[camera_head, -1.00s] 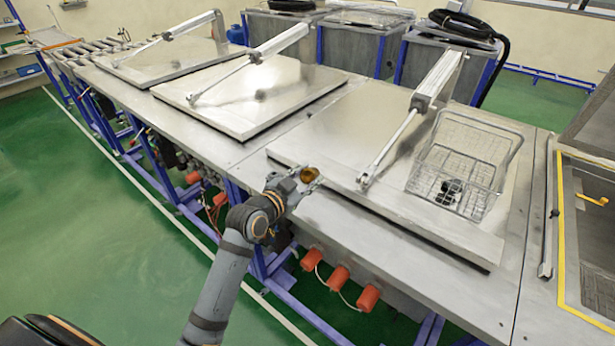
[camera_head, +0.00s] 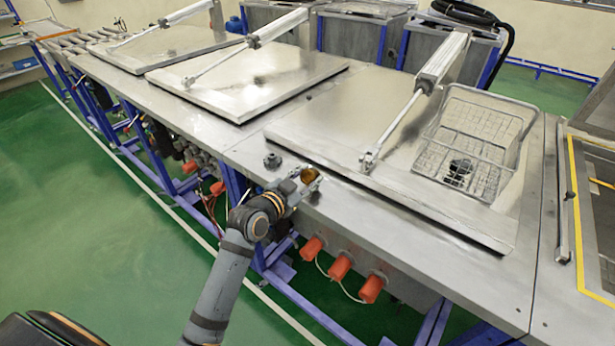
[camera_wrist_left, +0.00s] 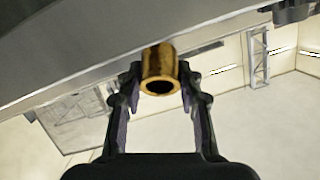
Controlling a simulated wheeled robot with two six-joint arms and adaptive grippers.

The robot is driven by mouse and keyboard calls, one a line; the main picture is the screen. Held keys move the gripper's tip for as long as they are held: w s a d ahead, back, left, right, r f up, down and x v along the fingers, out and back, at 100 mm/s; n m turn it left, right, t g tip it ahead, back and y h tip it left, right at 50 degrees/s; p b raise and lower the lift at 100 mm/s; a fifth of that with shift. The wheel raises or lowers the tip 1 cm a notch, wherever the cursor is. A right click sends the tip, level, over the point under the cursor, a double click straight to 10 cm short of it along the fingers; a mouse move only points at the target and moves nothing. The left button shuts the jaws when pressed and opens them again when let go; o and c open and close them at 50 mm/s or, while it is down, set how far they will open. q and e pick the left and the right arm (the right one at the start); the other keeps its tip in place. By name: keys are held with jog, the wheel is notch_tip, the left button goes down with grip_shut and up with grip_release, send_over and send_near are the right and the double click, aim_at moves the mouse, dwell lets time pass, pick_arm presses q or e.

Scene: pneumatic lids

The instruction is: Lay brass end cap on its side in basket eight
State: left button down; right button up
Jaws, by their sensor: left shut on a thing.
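The brass end cap (camera_head: 310,175) is between the fingers of my left gripper (camera_head: 304,181), near the front edge of the steel bench. In the left wrist view the cap (camera_wrist_left: 158,70) is a gold cylinder with its dark open end facing the camera, and both fingers of the gripper (camera_wrist_left: 158,85) press its sides. A wire basket (camera_head: 475,135) stands at the right on the nearest steel lid, with a dark knobbed part (camera_head: 459,170) inside it. No number is readable on the basket. My right gripper is not seen.
The nearest lid (camera_head: 330,120) has a pneumatic cylinder and rod (camera_head: 425,80) between my left gripper and the basket. A dark knob-like part (camera_head: 272,161) sits on the bench left of the gripper. Orange-red caps (camera_head: 340,267) line the bench front.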

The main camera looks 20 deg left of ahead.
pick_arm(q)
jog(key=shift+r, duration=0.1)
jog(key=c, duration=0.8)
grip_release()
jog(key=shift+s+a, duration=0.1)
jog(key=shift+s, duration=0.25)
jog(key=v, duration=0.6)
jog(key=shift+s+a, duration=0.1)
jog(key=shift+s, duration=0.3)
